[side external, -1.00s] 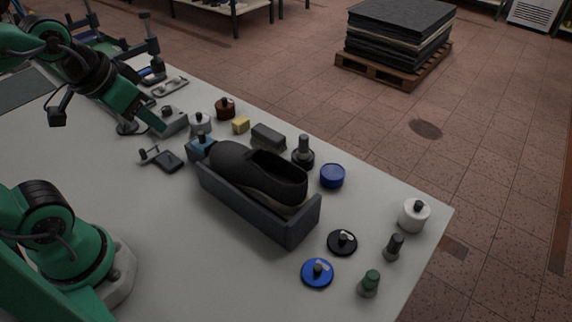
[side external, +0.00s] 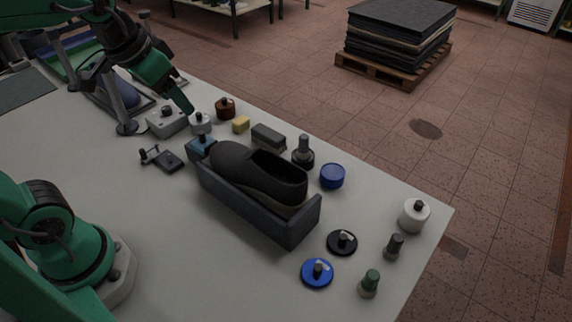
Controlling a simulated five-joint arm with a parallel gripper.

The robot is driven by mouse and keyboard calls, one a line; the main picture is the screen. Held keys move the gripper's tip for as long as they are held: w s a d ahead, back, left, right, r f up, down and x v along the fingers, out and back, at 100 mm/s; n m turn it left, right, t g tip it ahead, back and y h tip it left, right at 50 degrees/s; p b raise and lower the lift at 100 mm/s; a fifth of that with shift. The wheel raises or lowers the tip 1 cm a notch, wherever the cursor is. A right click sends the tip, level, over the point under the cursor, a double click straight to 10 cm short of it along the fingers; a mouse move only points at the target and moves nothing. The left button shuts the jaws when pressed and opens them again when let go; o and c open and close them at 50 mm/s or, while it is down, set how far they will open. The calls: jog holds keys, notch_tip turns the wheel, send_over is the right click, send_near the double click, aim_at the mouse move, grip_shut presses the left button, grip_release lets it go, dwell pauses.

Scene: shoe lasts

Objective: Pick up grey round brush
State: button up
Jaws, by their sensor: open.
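Two upright grey things with round bases could be the grey round brush, and I cannot tell which: one with a grey handle on a dark round base (side external: 303,152) stands behind the shoe, and a smaller dark grey one (side external: 394,246) stands near the right table corner. My gripper (side external: 189,106) is at the upper left, above the table near a small glass jar with a dark cap (side external: 201,125). It is open and appears empty, well left of both grey things. The gap between its fingers is hard to see from this side.
A dark shoe (side external: 250,168) sits in a grey open box (side external: 250,212) mid-table. Around it stand a blue tin (side external: 332,176), a white jar (side external: 413,216), black (side external: 342,243) and blue (side external: 318,274) discs and a green-topped piece (side external: 369,283).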

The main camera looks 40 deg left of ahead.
jog(key=w+d+m+g, duration=0.1)
jog(key=w+d, duration=0.1)
jog(key=w, duration=0.6)
jog(key=m+g, duration=0.3)
jog(key=g, duration=0.1)
send_over(306, 136)
jog(key=a, duration=0.1)
notch_tip(306, 136, down, 14)
jog(key=shift+s+f, duration=0.1)
jog(key=shift+f, duration=0.15)
jog(key=shift+w+d+f, duration=0.15)
jog(key=shift+w+f, duration=0.1)
jog(key=shift+f, duration=1.45)
jog(key=shift+s+d+f, duration=0.1)
jog(key=shift+d+f, duration=0.05)
jog(key=shift+f, duration=1.15)
jog(key=shift+d+f, duration=0.1)
jog(key=shift+f, duration=1.2)
